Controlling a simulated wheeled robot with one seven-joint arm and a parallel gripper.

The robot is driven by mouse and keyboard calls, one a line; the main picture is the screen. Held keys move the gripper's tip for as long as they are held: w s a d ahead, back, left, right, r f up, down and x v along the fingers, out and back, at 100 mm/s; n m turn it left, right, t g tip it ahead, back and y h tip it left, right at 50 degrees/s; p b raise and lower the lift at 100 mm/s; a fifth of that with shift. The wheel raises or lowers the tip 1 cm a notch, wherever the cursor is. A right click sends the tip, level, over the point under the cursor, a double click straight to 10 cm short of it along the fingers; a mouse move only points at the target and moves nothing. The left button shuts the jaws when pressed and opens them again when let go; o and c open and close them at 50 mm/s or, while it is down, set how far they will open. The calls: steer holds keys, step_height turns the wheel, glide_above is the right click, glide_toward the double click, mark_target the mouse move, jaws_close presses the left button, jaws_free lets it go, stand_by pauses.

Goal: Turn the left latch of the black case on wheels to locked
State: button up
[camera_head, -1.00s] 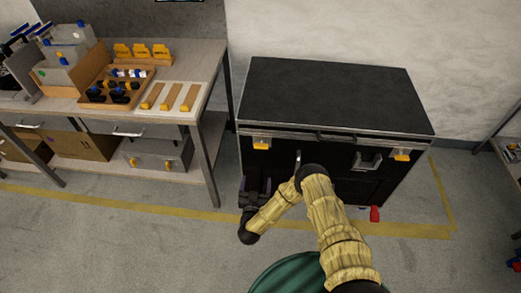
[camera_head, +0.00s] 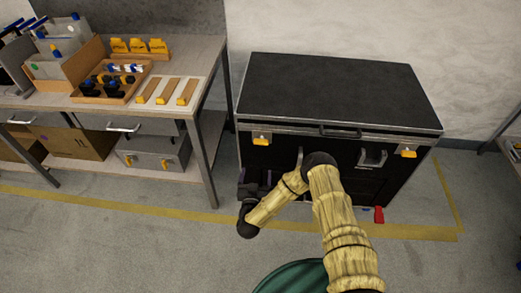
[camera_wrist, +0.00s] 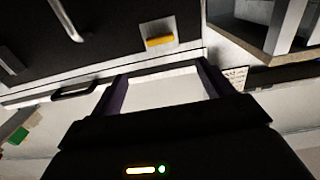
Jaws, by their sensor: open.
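The black case (camera_head: 335,90) stands against the wall, its lid closed. Its left latch (camera_head: 261,138) is a small pale plate with a yellow tab, high on the front face near the left corner. This latch also shows in the wrist view (camera_wrist: 160,38), beyond my fingertips and roughly between them, with a gap. My gripper (camera_head: 257,178) is open and empty, below the left latch in front of the case; my arm partly hides the front. The purple-edged fingers of my gripper (camera_wrist: 163,72) stand apart in the wrist view. The right latch (camera_head: 406,151) has a similar yellow tab.
A workbench (camera_head: 205,75) with trays and blocks stands close to the left of the case. Metal handles (camera_head: 372,158) stick out from the case's front. A red piece (camera_head: 379,214) shows low at the right. A green round object (camera_head: 290,277) is at the bottom.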

mark_target(261, 144)
steer(key=shift+w+d+f+b, duration=0.15)
steer(key=shift+w+b, duration=0.3)
steer(key=shift+b, duration=2.35)
steer(key=w+b, duration=0.2)
steer(key=w, duration=0.2)
steer(key=w+b, duration=0.3)
steer(key=w, duration=0.2)
steer(key=w+b, duration=0.2)
steer(key=w, duration=0.3)
steer(key=shift+w+d+r+b, duration=0.2)
steer(key=shift+w+d+b, duration=0.05)
steer(key=shift+b, duration=0.15)
steer(key=c, duration=1)
